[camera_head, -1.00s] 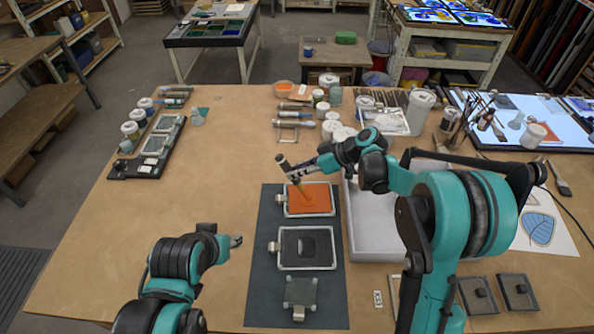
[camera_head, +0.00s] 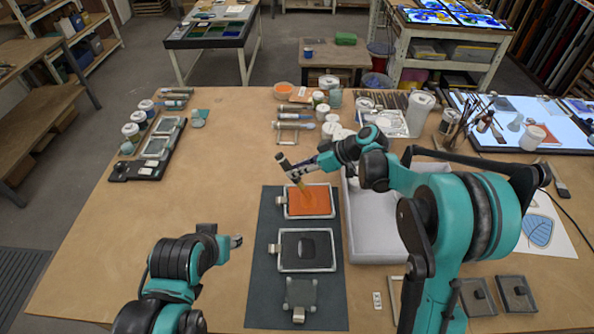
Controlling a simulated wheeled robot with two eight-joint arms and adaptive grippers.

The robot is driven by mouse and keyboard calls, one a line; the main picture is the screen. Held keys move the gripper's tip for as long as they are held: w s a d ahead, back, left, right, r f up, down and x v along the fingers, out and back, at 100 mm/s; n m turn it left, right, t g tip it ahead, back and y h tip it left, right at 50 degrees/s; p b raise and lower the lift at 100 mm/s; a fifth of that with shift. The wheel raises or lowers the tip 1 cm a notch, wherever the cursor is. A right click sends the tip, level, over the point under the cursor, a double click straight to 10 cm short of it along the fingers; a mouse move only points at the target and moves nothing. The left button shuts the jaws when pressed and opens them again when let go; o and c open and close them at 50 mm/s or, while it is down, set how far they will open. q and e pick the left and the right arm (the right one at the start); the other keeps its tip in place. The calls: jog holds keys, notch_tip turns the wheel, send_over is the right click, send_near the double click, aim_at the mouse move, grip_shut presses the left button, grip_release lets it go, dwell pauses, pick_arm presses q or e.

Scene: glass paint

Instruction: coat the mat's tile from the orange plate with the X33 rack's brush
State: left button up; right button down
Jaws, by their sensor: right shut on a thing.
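The dark mat (camera_head: 262,300) lies in the middle of the table. On it are the framed orange plate (camera_head: 310,206) at the far end, a framed black plate (camera_head: 290,258) in the middle and a small grey-green tile (camera_head: 301,293) nearest me. My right gripper (camera_head: 299,172) is shut on a brush (camera_head: 307,188), held tilted over the orange plate with its bristle end down at the orange surface. Whether the bristles touch is too small to tell. My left gripper (camera_head: 236,241) is left of the mat, apart from it; its jaws are too small to read.
A small white label (camera_head: 377,299) lies right of the mat beside a pale rack frame, partly hidden by my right arm. A grey tray (camera_head: 370,235) stands right of the mat. Jars and brushes stand behind. The table left of the mat is largely clear.

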jog(key=shift+r, duration=0.25)
jog(key=shift+r+p, duration=1.3)
jog(key=shift+r, duration=0.8)
jog(key=shift+f, duration=0.1)
